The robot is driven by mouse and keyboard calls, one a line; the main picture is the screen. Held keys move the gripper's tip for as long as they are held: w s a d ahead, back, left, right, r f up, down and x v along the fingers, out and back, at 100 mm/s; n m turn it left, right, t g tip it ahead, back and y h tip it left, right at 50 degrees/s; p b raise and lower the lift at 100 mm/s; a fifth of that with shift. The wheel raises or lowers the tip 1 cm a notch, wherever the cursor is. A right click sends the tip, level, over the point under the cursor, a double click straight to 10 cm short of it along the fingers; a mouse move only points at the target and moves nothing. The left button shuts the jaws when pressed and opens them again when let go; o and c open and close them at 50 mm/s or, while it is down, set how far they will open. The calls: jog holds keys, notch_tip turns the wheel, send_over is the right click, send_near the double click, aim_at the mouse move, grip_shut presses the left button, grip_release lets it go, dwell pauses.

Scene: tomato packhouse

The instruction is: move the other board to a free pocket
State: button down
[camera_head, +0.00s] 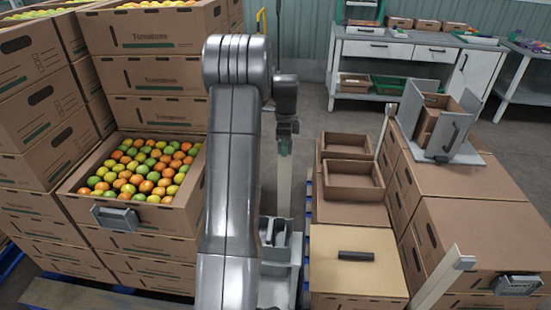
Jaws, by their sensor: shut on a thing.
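My gripper (284,150) hangs from my wrist, right of my arm's upper links, and is shut on a long pale board (284,187). The board hangs upright below the jaws. Its lower end is close to a grey holder with dark slots (294,252); I cannot tell whether it is inside a slot or behind the holder. My arm hides the holder's left side. Another pale board (438,284) stands tilted in the picture at the front right carton stack, and a thinner pale strip (383,135) stands at that stack's far corner.
Cartons of tomatoes (186,208) are stacked at the left. Two open empty trays (349,193) and a closed carton with a dark handle (335,278) lie right of the holder. A grey bracketed fixture (466,150) sits on the right stack. A workbench (400,50) stands behind.

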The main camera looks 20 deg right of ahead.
send_over(284, 197)
jog(key=s+a, duration=0.2)
jog(key=a, duration=0.1)
notch_tip(284, 197, down, 5)
jog(key=shift+w+f+b, duration=0.2)
jog(key=shift+f+b, duration=1.6)
jog(key=shift+f, duration=0.75)
jog(key=shift+a+f, duration=0.15)
jog(key=shift+f, duration=0.3)
jog(key=shift+f+b, duration=1.55)
jog(key=shift+f, duration=0.85)
jog(key=shift+f+b, duration=1.3)
jog(key=shift+f, duration=0.8)
